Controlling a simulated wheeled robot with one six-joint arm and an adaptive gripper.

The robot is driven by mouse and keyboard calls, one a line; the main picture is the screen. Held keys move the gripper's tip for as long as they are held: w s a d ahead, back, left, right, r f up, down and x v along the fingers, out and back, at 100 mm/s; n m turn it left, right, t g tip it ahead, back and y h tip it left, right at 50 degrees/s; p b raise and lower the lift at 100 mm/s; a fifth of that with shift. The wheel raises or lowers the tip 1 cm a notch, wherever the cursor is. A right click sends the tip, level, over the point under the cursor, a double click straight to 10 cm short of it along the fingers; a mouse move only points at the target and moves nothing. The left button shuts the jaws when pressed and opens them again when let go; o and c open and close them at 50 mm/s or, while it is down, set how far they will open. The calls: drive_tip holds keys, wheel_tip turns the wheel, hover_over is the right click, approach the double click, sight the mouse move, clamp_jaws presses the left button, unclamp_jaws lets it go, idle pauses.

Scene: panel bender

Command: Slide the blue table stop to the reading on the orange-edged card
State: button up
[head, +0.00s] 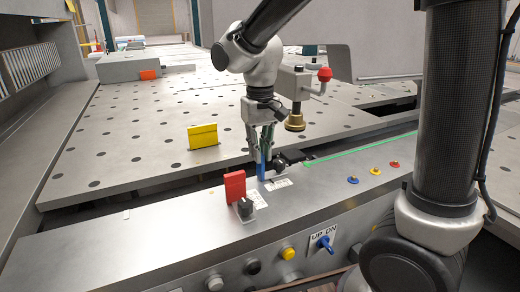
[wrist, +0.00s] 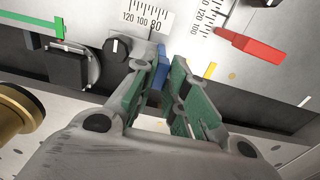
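The blue table stop (head: 262,168) stands on the grey front rail, with a white scale label beside its foot. In the wrist view the blue stop (wrist: 162,58) shows between my fingertips, below a scale (wrist: 150,18) marked 120, 100, 80. My gripper (head: 261,152) points down at it from above. In the wrist view my gripper (wrist: 164,68) has its green-padded fingers close against both sides of the stop; they look shut on it. The foot of the stop is partly hidden. I cannot make out an orange-edged card in either view.
A red stop (head: 235,186) with a black knob and its own scale is beside the blue one. A yellow block (head: 203,136) stands on the perforated table (head: 110,150).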

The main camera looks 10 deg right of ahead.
clamp_jaws()
drive_tip(key=shift+w+d, duration=0.25)
drive_tip(key=shift+d, duration=1.05)
drive_tip(key=o, duration=0.6)
unclamp_jaws()
drive_tip(key=shift+o, duration=0.2)
wheel_tip(320, 180, up, 12)
